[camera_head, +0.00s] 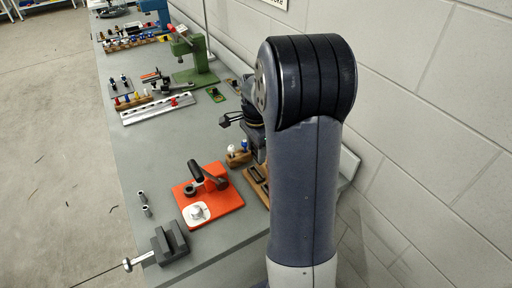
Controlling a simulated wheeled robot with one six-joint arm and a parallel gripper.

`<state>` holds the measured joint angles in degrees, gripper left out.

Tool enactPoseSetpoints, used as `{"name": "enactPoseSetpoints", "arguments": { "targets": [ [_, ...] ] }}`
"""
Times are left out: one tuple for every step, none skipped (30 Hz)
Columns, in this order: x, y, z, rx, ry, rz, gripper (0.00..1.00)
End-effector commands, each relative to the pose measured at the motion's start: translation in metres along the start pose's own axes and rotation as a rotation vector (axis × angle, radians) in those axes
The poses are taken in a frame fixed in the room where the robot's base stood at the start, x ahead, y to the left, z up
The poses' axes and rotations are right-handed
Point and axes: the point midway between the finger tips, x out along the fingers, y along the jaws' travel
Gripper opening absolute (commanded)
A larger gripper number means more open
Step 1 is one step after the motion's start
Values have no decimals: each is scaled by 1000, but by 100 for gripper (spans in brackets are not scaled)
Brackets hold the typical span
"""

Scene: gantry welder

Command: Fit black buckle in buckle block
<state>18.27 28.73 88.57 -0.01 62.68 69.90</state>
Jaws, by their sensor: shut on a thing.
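My gripper (229,119) shows small and dark at the left side of my arm, above the right part of the bench. It is shut on a small black piece, which I take to be the black buckle; its outline blends with the dark fingers. A wooden block with dark slots (257,182) lies on the bench below, partly hidden by my arm. It may be the buckle block, but I cannot tell for sure. My gripper is apart from it, above and farther back.
An orange plate with a black-handled clamp (219,190) lies left of the slotted block. A small peg block (238,157) stands behind it. A dark vise (168,243) sits at the near edge. A green press (195,60) stands farther back. Bare bench (160,150) shows at left.

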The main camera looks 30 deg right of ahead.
Motion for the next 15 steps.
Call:
{"name": "enactPoseSetpoints", "arguments": {
  "targets": [
    [3, 0, 0, 2, 0, 0, 26],
    [4, 0, 0, 1, 0, 0, 26],
    [6, 0, 0, 1, 0, 1, 26],
    [8, 0, 0, 1, 0, 1, 26],
    [10, 0, 0, 0, 0, 1, 26],
    [13, 0, 0, 0, 0, 1, 26],
    [15, 0, 0, 0, 0, 1, 26],
    [18, 0, 0, -1, 0, 1, 26],
    [22, 0, 0, -1, -1, 1, 26],
    [25, 0, 0, -1, -1, 2, 26],
    [28, 0, 0, -1, -1, 2, 26],
    [31, 0, 0, -1, -1, 2, 26],
    [34, 0, 0, -1, -1, 2, 26],
    [37, 1, 0, -2, -1, 2, 26],
    [41, 0, 0, -2, -1, 1, 26]
  ]
}}
